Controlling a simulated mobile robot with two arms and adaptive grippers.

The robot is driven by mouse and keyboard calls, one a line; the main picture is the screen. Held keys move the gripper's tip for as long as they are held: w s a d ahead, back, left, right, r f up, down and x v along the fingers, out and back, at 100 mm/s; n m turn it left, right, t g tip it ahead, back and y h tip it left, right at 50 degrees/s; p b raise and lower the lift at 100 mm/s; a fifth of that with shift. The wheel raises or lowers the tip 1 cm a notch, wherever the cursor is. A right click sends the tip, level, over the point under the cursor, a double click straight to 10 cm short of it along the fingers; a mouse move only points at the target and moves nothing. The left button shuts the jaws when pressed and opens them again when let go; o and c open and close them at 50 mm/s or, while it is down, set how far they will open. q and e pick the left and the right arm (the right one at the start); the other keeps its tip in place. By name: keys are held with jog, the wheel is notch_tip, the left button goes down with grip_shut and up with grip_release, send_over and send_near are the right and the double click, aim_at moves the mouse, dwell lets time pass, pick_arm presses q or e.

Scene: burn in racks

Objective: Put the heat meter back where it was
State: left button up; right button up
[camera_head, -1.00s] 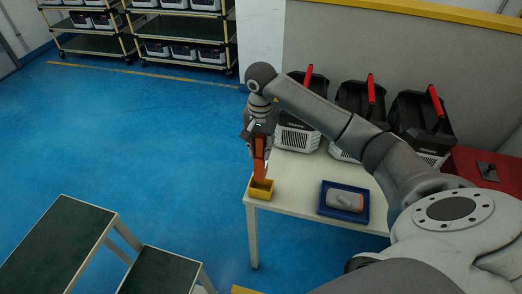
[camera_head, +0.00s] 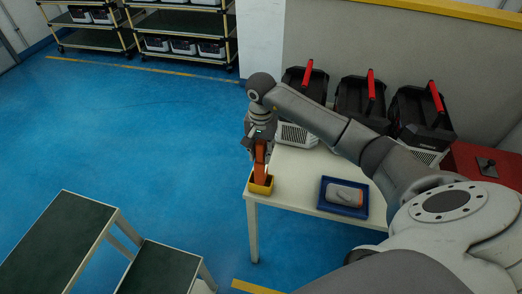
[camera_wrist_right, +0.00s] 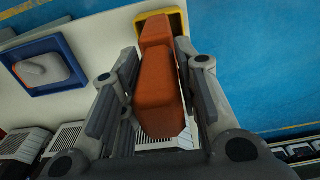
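The heat meter, an orange block-shaped device (camera_head: 260,170), stands nearly upright with its lower end inside a small yellow bin (camera_head: 260,189) at the table's left front corner. In the right wrist view the heat meter (camera_wrist_right: 161,95) lies between the two fingers, its far end at the yellow bin (camera_wrist_right: 181,22). My right gripper (camera_head: 259,150) points down over the bin, its fingers on either side of the heat meter and seeming to touch it. The bottom of the heat meter is hidden in the bin. My left gripper is not in view.
A blue tray (camera_head: 343,211) with a grey and orange item (camera_head: 344,195) sits on the white table (camera_head: 296,180). Several black cases with red handles (camera_head: 362,103) stand behind. A red box (camera_head: 480,165) is at right. Green-topped steps (camera_head: 55,240) stand left; blue floor (camera_head: 150,130) is clear.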

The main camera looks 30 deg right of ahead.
jog(key=o, duration=0.3)
jog(key=shift+r, duration=0.1)
